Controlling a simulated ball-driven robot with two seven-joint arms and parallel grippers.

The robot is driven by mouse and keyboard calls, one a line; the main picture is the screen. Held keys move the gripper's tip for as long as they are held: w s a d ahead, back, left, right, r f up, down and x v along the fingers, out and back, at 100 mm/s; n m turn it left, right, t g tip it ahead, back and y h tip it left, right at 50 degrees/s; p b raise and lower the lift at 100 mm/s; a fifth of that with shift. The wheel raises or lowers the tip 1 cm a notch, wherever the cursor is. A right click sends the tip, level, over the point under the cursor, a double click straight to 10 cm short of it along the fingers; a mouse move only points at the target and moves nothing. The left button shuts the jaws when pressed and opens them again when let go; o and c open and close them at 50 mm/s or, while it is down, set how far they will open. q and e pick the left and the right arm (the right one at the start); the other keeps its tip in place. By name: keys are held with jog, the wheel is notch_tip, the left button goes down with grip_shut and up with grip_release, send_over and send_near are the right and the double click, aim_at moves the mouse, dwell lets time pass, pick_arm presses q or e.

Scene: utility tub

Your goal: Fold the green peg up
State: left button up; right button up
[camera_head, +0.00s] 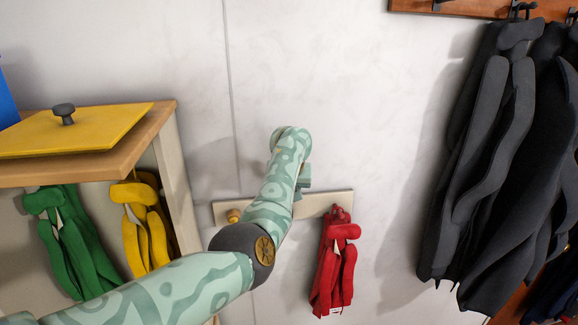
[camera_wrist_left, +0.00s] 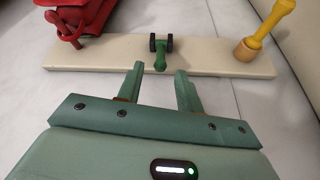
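The green peg (camera_wrist_left: 160,55) sits in the middle of a pale rail on the wall, on a hinge with dark round ends. In the left wrist view it points out toward the camera. My left gripper (camera_wrist_left: 160,69) is open, with one finger on each side of the peg's line. The peg's end appears between or just beyond the fingertips; I see no contact. In the head view my left arm hides the green peg and most of the gripper (camera_head: 304,178). My right gripper is in neither view.
The pale rail (camera_head: 323,203) also bears a yellow peg (camera_wrist_left: 265,30) and a red garment (camera_head: 335,265) on a red peg. A cabinet (camera_head: 165,130) with green and yellow garments stands left. Dark garments (camera_head: 490,170) hang right. The wall above is bare.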

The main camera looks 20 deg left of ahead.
pick_arm(q)
jog(key=b+v, duration=0.1)
jog(key=v, duration=1)
jog(key=shift+b, duration=0.35)
jog(key=shift+c, duration=0.4)
